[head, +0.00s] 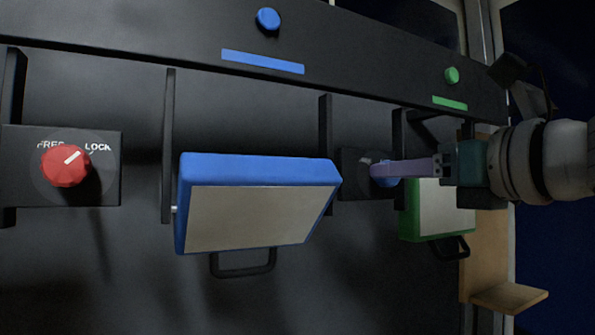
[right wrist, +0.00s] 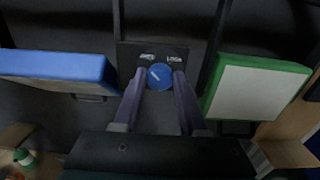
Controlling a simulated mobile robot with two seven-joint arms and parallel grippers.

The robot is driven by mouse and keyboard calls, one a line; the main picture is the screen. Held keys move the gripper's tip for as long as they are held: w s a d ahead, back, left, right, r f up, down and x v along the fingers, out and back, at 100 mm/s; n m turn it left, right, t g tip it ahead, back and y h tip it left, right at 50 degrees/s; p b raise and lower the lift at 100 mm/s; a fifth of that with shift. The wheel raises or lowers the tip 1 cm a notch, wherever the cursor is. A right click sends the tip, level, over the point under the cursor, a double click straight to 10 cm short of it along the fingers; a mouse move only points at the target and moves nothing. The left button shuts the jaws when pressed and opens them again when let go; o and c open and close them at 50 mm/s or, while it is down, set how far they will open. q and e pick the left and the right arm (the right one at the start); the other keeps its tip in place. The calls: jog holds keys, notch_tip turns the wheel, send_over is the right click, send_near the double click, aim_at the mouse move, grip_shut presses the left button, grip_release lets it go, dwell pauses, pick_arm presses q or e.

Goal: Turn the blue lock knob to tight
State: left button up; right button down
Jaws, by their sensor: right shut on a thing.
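The blue lock knob (right wrist: 160,76) sits on a dark plate (right wrist: 125,55) with white lettering above it. Its white pointer line slants toward the upper left in the right wrist view. My right gripper (right wrist: 162,80) is shut on the knob, one purple finger on each side. In the head view the blue knob (head: 385,174) is mostly hidden behind the fingers of my right gripper (head: 388,171), which reaches in from the right. My left gripper is not in view.
A blue-framed panel (head: 258,216) tilts out left of the knob. A green-framed panel (head: 444,209) is close on the right. A red knob (head: 65,165) is at the far left, and a wooden ledge (head: 508,297) stands at the lower right.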

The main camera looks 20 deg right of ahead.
jog(key=shift+m, duration=0.4)
jog(key=m+b, duration=0.1)
jog(key=m, duration=1)
jog(key=m+b, duration=0.1)
jog(key=m, duration=0.5)
jog(key=shift+d+f+b, duration=0.2)
jog(key=shift+f+b, duration=0.05)
jog(key=shift+b, duration=0.1)
jog(key=shift+m, duration=0.3)
jog(key=shift+c, duration=2.2)
grip_release()
jog(key=shift+w, duration=0.1)
jog(key=shift+r, duration=0.1)
